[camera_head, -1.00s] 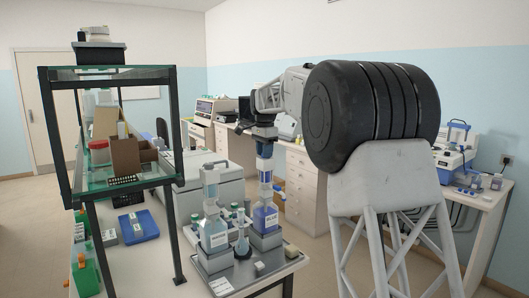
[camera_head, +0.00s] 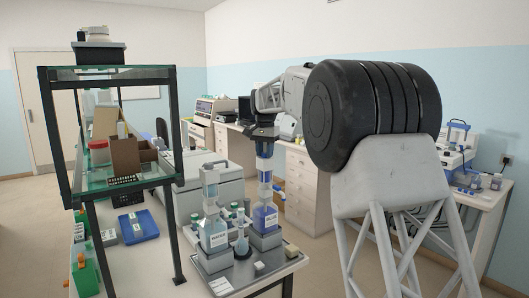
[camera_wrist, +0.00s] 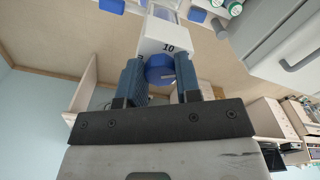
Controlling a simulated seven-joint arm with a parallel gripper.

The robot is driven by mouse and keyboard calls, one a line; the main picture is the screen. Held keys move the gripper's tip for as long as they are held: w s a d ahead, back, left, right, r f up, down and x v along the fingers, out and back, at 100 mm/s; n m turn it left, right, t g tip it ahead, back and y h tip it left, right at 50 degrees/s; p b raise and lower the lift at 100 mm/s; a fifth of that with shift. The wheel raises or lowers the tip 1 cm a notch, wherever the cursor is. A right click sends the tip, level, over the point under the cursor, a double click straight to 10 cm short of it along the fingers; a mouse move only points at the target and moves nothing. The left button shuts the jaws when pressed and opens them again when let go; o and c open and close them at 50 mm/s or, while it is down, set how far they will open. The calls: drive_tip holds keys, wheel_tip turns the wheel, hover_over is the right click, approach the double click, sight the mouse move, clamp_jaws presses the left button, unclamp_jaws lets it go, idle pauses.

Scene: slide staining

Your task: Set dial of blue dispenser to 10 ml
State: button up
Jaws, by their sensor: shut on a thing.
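The blue dispenser (camera_head: 265,216) stands upright on a grey base at the right of the near bench, with blue liquid in its bottle. A second, paler dispenser (camera_head: 213,230) stands to its left. My gripper (camera_head: 264,136) is at the top of the blue dispenser. In the wrist view my gripper (camera_wrist: 161,82) has its two blue fingers on either side of the round blue dial (camera_wrist: 160,69), shut on it. The white dispenser head (camera_wrist: 165,35) shows the number 10 just above the dial.
A small flask (camera_head: 242,245) stands between the two dispensers. A glass shelf with a black frame (camera_head: 104,76) rises at the left. A large grey box (camera_head: 216,181) sits behind the dispensers. Small blocks lie at the bench's front edge.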

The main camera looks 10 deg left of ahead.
drive_tip(key=n, duration=0.6)
drive_tip(key=shift+d, duration=0.15)
drive_tip(key=n, duration=0.6)
idle(0.4)
drive_tip(key=o, duration=0.9)
drive_tip(key=shift+r, duration=0.1)
drive_tip(key=shift+r, duration=3.8)
drive_tip(key=shift+d, duration=0.15)
